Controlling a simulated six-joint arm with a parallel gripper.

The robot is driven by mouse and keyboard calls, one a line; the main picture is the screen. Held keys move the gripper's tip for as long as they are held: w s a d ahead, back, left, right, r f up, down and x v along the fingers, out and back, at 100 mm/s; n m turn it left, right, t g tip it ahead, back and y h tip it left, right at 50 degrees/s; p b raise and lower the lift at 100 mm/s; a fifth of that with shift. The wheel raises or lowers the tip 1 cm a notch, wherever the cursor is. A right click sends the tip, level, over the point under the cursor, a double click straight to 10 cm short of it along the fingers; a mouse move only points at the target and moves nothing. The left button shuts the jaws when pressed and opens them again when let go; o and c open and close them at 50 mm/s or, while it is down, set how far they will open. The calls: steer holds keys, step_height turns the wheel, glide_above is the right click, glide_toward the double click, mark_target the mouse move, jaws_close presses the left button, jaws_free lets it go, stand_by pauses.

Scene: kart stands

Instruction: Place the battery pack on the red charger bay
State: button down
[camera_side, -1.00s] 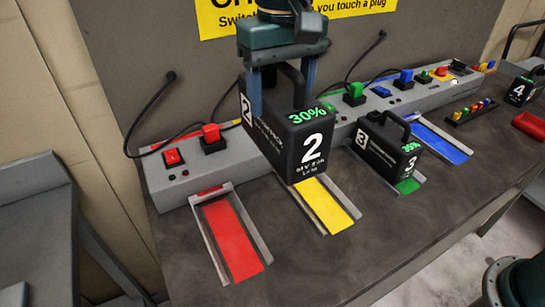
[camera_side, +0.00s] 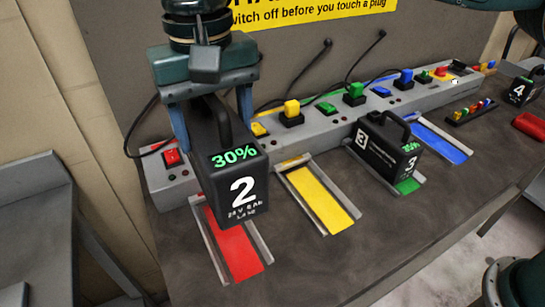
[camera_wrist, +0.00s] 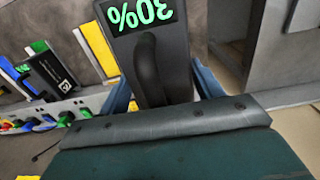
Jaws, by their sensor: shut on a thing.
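The battery pack (camera_side: 238,190) is black, marked 2, with a green 30% display. My gripper (camera_side: 214,105) is shut on it and holds it upright, in the air over the red charger bay (camera_side: 240,254). The pack hides the upper part of that bay and the red plug area behind it. In the wrist view the pack (camera_wrist: 178,70) sits between my fingers, with its handle and 30% display showing. Whether the pack's underside touches the bay cannot be seen, but it looks raised.
The yellow bay (camera_side: 321,202) is empty. Battery 3 (camera_side: 385,150) stands on the green bay to the right, and the blue bay (camera_side: 440,140) is empty. A grey power strip (camera_side: 345,117) with plugs and switches runs behind the bays. Battery 4 (camera_side: 522,90) is at far right.

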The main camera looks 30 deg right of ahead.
step_height(320, 180, down, 15)
stand_by(0.8)
steer(key=shift+f, duration=0.25)
steer(key=shift+f, duration=2)
steer(key=shift+f, duration=0.15)
steer(key=shift+c, duration=1.4)
jaws_free()
steer(key=shift+f, duration=0.15)
step_height(320, 180, up, 12)
steer(key=shift+r, duration=0.2)
